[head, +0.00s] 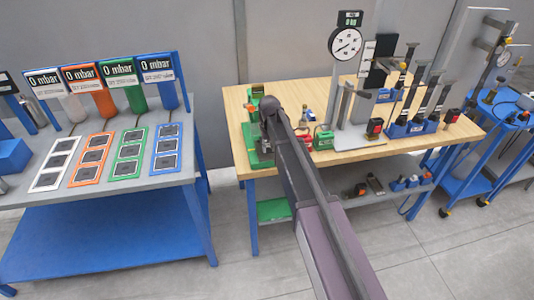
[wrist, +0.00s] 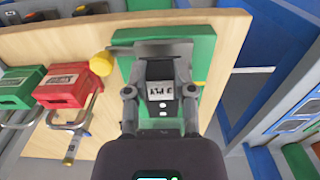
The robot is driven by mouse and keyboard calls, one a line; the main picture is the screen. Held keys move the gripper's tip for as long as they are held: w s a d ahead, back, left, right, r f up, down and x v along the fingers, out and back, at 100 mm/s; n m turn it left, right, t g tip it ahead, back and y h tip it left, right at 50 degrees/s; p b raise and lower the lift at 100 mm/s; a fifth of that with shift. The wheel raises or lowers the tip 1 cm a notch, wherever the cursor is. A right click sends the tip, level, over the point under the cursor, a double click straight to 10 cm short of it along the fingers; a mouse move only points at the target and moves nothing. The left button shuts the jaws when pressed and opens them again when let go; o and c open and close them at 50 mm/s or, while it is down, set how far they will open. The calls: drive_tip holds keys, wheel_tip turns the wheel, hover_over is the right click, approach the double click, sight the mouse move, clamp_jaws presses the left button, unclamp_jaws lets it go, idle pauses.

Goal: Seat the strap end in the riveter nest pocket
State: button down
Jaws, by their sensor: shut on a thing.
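In the wrist view my gripper (wrist: 160,94) is shut on a small dark block with a white label reading "PLY" (wrist: 160,88); I take it to be the strap end. It is over the green riveter base (wrist: 203,48), close to a grey metal part (wrist: 125,50) with a yellow knob (wrist: 97,65). The nest pocket cannot be made out; the held piece and fingers cover that area. I cannot tell whether the piece touches the base. In the head view the green riveter (head: 258,160) stands at the table's left end, and my arm hides most of the gripper.
A red box (wrist: 62,88) and a green box (wrist: 20,88) stand left of the riveter on the wooden table (wrist: 60,45). A dial gauge stand (head: 345,45) and several lever tools stand farther right. The table edge is close beside the riveter.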

sight(267, 158)
drive_tip(key=shift+w, duration=0.1)
drive_tip(key=shift+w+a, duration=0.15)
drive_tip(key=shift+w, duration=0.05)
drive_tip(key=shift+w+a+f+b, duration=0.2)
drive_tip(key=shift+w+f+b, duration=0.05)
drive_tip(key=shift+f+b, duration=1.6)
drive_tip(key=shift+f, duration=0.2)
drive_tip(key=shift+c, duration=2.3)
unclamp_jaws()
drive_tip(key=shift+r, duration=0.1)
drive_tip(key=shift+r, duration=0.1)
wheel_tip(267, 158, up, 12)
drive_tip(key=p, duration=1.2)
